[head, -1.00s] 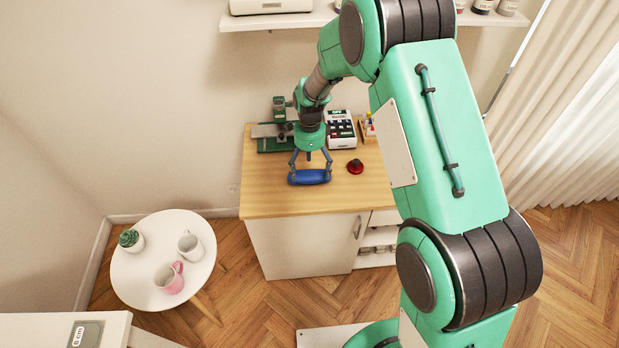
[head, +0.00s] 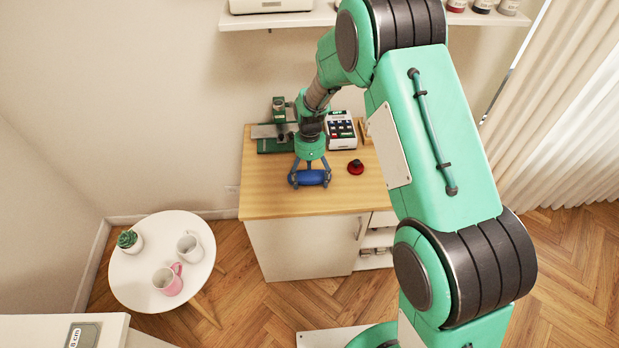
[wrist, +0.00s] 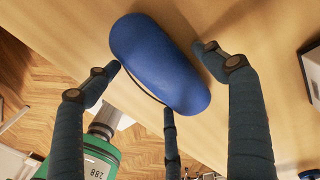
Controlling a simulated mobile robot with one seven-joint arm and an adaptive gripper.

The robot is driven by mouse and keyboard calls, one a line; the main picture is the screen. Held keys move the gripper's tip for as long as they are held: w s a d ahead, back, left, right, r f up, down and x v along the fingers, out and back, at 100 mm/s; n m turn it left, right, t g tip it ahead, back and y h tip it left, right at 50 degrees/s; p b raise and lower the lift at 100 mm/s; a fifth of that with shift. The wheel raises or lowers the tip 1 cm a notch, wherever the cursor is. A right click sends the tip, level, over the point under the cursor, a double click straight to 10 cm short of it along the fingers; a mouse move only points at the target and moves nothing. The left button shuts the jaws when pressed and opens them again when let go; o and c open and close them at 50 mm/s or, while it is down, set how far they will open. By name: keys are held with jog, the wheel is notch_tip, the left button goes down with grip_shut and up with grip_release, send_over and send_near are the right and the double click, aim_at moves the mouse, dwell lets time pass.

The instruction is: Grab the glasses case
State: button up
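The glasses case (head: 314,178) is a blue, rounded, elongated case lying on the wooden top of the cabinet near its front edge. It also fills the upper middle of the wrist view (wrist: 160,62). My gripper (head: 310,172) is low over the case, pointing down, with its fingers spread around it. In the wrist view, my gripper (wrist: 158,72) has one finger at the case's left side, one at its right and one below it. The fingertips are very close to the case; I cannot tell whether they touch it.
A red round object (head: 355,167) sits to the right of the case on the wooden top (head: 270,195). A card terminal-like machine (head: 341,130) and a green-based device (head: 275,146) stand behind. A white round table (head: 140,290) with mugs stands at left.

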aim_at(310, 177)
jog(key=c, duration=0.9)
jog(key=shift+o, duration=0.2)
jog(key=shift+r, duration=0.45)
notch_tip(310, 177, up, 3)
jog(key=shift+p, duration=0.65)
jog(key=s+d, duration=0.1)
jog(key=s, duration=0.4)
jog(key=s+d+p, duration=0.1)
jog(key=s, duration=0.4)
jog(key=s+d+r+p, duration=0.1)
jog(key=s, duration=0.4)
jog(key=shift+s+d, duration=0.15)
jog(key=shift+s, duration=0.2)
